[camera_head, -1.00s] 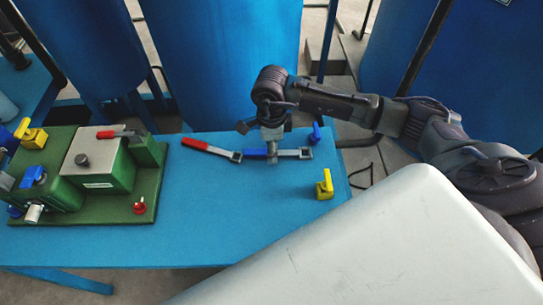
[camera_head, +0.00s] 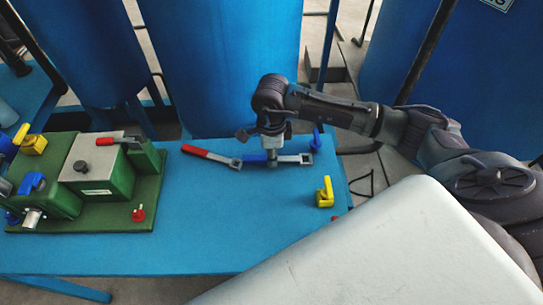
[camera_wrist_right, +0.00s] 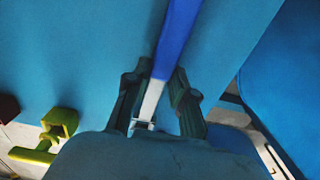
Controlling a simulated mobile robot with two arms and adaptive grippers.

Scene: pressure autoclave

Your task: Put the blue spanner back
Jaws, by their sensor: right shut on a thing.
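The blue spanner (camera_head: 256,158) is at the back of the blue table, with its grey end pointing right. My right gripper (camera_head: 272,158) comes down over it from above and is shut on it. In the right wrist view the blue handle (camera_wrist_right: 176,40) runs down between the two fingers (camera_wrist_right: 160,103), and its grey shank shows between them. I cannot tell whether the spanner touches the table. My left gripper is not in view.
A red-handled spanner (camera_head: 207,155) lies just left of the blue one. A yellow part (camera_head: 325,192) and a small blue part (camera_head: 315,139) stand on the right. The green machine (camera_head: 95,185) fills the table's left. The table's front middle (camera_head: 190,235) is clear.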

